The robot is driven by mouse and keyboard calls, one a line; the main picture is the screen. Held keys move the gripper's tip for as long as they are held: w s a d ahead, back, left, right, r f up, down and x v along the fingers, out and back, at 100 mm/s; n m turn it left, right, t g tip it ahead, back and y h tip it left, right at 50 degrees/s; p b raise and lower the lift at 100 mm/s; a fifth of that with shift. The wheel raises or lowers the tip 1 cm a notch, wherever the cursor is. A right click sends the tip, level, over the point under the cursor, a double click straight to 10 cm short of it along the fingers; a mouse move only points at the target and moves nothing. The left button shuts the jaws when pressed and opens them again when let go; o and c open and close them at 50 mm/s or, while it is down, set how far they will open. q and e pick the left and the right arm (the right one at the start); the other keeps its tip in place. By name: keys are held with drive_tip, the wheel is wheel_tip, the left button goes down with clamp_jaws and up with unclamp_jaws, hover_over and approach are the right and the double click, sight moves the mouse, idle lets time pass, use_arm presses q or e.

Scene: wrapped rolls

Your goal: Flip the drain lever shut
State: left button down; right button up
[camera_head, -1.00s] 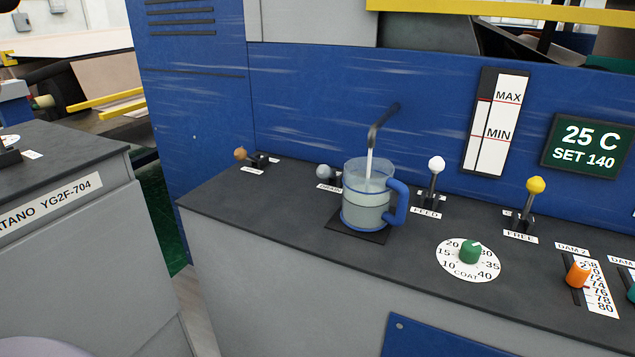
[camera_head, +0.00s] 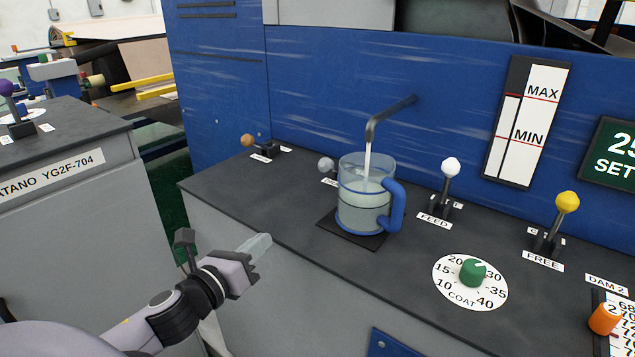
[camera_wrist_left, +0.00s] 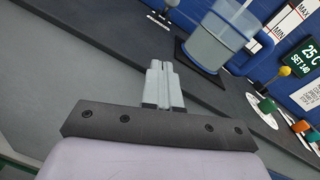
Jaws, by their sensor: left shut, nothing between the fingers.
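A lever with a grey knob (camera_head: 326,164) lies low at the back of the dark counter, just left of the jug. Its label is partly hidden by the jug, so I cannot read it fully. A clear jug (camera_head: 362,215) with a blue handle stands on a dark square pad under a bent spout (camera_head: 378,128), with liquid running into it. My left gripper (camera_head: 258,245) is shut and empty near the counter's front edge, apart from the lever and jug. In the left wrist view its fingers (camera_wrist_left: 159,68) are together, pointing toward the counter. My right gripper does not show.
A brown-knobbed lever (camera_head: 248,141) lies low at the far left. The white FEED lever (camera_head: 450,168) and yellow FREE lever (camera_head: 566,204) stand upright on the right. A green COAT dial (camera_head: 472,272) sits in front. The left part of the counter (camera_head: 240,195) is clear.

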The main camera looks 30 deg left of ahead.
use_arm(q)
drive_tip(key=r+m, duration=0.1)
drive_tip(key=w+r+m, duration=0.1)
drive_tip(key=shift+a+r+m+t, duration=0.1)
drive_tip(key=shift+r+m+t, duration=0.2)
drive_tip(key=shift+r+t, duration=0.1)
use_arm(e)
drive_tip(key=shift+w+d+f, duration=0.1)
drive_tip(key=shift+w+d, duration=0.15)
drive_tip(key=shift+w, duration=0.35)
use_arm(q)
drive_tip(key=p, duration=0.1)
approach(333, 169)
drive_tip(key=w, duration=0.3)
drive_tip(key=shift+a, duration=0.4)
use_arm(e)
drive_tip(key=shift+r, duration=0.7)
use_arm(q)
drive_tip(key=shift+w, duration=0.1)
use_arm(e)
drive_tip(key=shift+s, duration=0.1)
